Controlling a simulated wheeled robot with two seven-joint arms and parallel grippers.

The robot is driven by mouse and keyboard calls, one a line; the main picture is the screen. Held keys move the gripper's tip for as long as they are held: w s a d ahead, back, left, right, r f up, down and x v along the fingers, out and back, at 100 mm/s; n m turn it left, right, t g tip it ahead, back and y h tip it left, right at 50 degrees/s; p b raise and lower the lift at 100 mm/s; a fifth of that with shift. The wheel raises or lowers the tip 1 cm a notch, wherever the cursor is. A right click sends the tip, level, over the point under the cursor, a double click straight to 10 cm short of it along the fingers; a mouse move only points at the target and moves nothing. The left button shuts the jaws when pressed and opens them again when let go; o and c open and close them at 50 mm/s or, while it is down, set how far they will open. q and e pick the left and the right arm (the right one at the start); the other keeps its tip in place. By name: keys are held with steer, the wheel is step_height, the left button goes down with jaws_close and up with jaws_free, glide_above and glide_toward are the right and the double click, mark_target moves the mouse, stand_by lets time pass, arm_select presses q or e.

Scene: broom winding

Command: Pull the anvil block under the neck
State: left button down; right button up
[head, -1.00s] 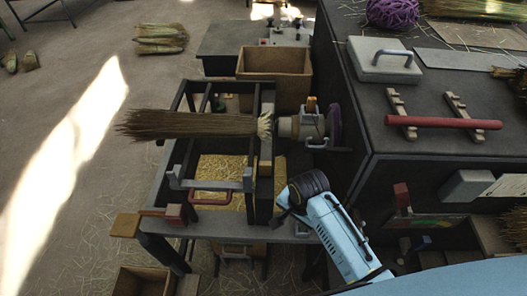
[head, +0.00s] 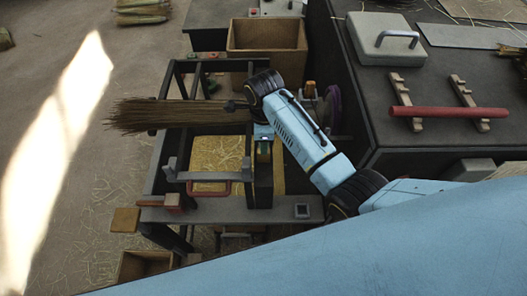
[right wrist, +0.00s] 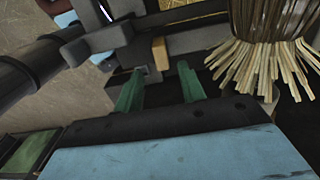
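The broom's straw bundle (head: 170,114) lies level across the dark frame (head: 168,165); my right arm hides its neck in the head view. In the right wrist view the bundle's pale straw ends (right wrist: 262,62) hang at the upper right. My right gripper (head: 262,133) is over the frame's right side, pointing down. In the wrist view its two green fingers (right wrist: 160,88) stand apart with nothing between them. A grey block with a tan piece (right wrist: 160,50) lies just beyond the fingertips; I cannot tell for sure whether it is the anvil block. My left gripper is out of view.
A red handle (head: 208,194) and a grey crossbar (head: 205,177) are at the frame's front, above yellow straw. The dark workbench (head: 350,90) at right carries a grey lidded box (head: 386,38) and a red rod (head: 445,112).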

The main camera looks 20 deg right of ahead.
step_height(320, 180, down, 8)
steer(key=shift+r+b, duration=0.25)
steer(key=shift+b, duration=0.1)
steer(key=shift+c, duration=0.4)
jaws_close()
